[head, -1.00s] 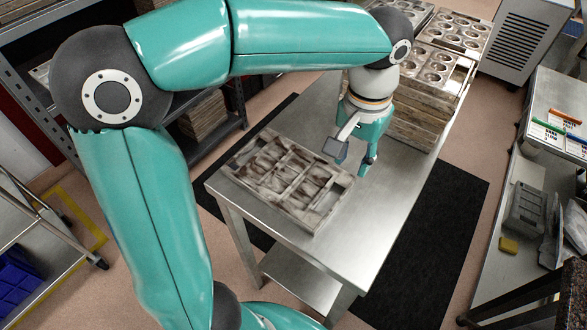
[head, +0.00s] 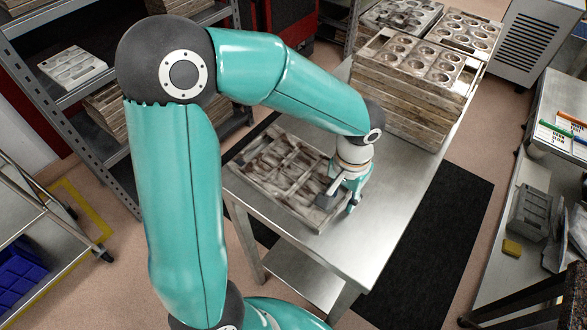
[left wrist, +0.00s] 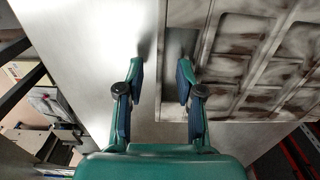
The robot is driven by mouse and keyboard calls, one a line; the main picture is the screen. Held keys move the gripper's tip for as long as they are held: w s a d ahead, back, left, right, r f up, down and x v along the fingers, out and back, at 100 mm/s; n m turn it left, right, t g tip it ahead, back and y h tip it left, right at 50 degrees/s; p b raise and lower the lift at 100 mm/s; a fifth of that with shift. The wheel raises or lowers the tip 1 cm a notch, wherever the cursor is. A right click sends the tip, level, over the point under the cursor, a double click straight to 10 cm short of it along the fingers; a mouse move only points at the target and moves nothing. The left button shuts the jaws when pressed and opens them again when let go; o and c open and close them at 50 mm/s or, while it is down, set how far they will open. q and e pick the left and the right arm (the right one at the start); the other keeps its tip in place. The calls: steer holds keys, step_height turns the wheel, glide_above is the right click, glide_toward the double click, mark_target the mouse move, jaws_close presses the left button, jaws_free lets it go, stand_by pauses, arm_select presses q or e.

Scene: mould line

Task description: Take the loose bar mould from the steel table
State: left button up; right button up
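The loose bar mould (head: 281,172), a worn grey-brown tray with rectangular cavities, lies flat on the steel table (head: 392,206) near its left end. My left gripper (head: 338,201) is open at the mould's right end, pointing down. In the left wrist view, the open fingers (left wrist: 160,78) straddle the end wall of the mould (left wrist: 238,68): one finger is over the bare table, the other over the mould's edge area. I see no grip on the wall, and cannot tell whether either finger touches it. My right gripper is not in view.
A stack of moulds with round cavities (head: 408,92) stands at the table's far end, with more moulds (head: 465,30) behind it. A shelf rack (head: 72,126) is at the left, a side bench (head: 495,268) at the right. The table between stack and loose mould is clear.

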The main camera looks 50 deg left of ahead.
arm_select(q)
steer(key=shift+f, duration=0.4)
jaws_close()
steer(key=shift+r, duration=0.15)
step_height(320, 180, up, 24)
steer(key=p, duration=0.4)
steer(key=shift+p, duration=0.3)
stand_by(0.3)
